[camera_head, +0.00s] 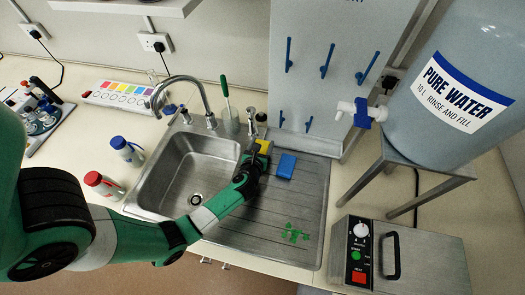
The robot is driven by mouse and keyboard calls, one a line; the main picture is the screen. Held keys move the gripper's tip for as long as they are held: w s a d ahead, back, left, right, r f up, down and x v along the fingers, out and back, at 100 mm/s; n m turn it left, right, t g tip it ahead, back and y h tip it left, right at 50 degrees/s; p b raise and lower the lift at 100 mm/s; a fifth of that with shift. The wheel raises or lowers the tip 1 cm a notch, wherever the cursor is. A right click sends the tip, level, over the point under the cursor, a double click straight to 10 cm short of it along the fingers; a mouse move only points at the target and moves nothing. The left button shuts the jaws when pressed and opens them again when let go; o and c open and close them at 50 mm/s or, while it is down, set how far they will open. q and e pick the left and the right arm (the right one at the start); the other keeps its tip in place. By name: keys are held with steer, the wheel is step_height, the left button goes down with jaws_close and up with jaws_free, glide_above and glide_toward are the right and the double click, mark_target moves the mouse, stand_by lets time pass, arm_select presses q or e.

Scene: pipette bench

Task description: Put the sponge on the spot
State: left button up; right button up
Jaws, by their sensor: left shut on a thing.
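My left arm reaches in from the left across the sink. My left gripper (256,160) is at the sink's right edge, shut on a yellow sponge (265,146), which shows just beyond the fingers and is partly hidden by them. A blue block (286,166) lies on the steel drainboard (257,226) just right of the gripper. A green splotchy spot (295,233) is on the drainboard nearer the front, below and right of the gripper. My right gripper is not in view.
The sink basin (177,178) with its tap (203,97) lies left of the gripper. A green-handled brush (225,90) stands behind it. A pegboard (335,30) rises at the back. A water tank (450,90) on a stand and a metal device (420,268) are at the right.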

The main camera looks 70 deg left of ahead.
mark_target(263, 148)
arm_select(q)
steer(key=shift+w+a+f+b, duration=0.15)
steer(key=shift+f+b, duration=0.95)
steer(key=shift+f, duration=0.75)
steer(key=shift+f, duration=0.1)
steer(key=o, duration=1.3)
steer(key=shift+r, duration=0.25)
steer(key=p+v, duration=0.2)
steer(key=v, duration=1)
steer(key=shift+f+p, duration=0.2)
steer(key=shift+p, duration=0.2)
